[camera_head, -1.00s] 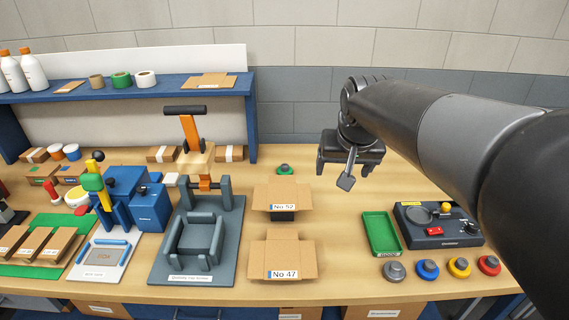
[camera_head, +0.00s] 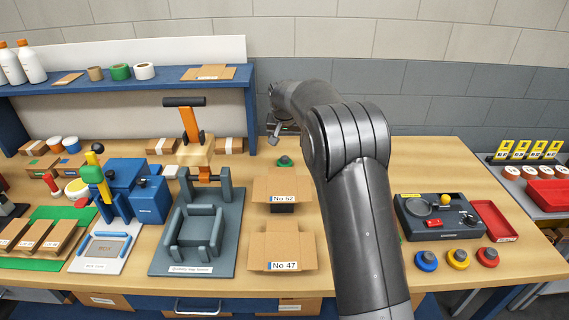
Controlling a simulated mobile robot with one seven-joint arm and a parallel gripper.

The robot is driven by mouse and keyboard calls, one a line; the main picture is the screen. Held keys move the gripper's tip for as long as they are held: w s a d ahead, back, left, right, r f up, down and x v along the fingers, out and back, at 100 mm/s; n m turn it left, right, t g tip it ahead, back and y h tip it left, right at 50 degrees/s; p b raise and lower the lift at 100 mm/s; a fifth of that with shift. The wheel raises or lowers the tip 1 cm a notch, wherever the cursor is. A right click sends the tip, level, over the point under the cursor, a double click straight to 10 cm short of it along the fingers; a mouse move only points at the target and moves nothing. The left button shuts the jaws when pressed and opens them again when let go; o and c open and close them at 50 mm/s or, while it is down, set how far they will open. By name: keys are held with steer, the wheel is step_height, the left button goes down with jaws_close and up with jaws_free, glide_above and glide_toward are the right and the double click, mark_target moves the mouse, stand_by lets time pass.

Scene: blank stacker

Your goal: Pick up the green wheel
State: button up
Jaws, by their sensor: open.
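The green wheel (camera_head: 284,162) is a small green disc with a dark centre. It lies on the wooden table behind the box labelled No 52. My gripper (camera_head: 283,133) is over the back of the table, a little above the green wheel in the picture and apart from it. It is open and empty. My arm partly hides the gripper, so its fingertips are hard to make out.
Open cardboard boxes No 52 (camera_head: 282,184) and No 47 (camera_head: 280,250) stand in front of the wheel. A grey clamp fixture (camera_head: 197,230) is at left. Blue (camera_head: 427,260), yellow (camera_head: 458,258) and red (camera_head: 488,257) wheels sit front right, near a control box (camera_head: 437,215).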

mark_target(285, 157)
steer(key=x, duration=0.4)
steer(key=a+x, duration=0.1)
steer(key=x, duration=0.7)
steer(key=shift+w+a+f, duration=0.15)
steer(key=shift+w+f, duration=0.1)
steer(key=shift+w, duration=0.25)
steer(key=c, duration=1.1)
steer(key=shift+r, duration=0.1)
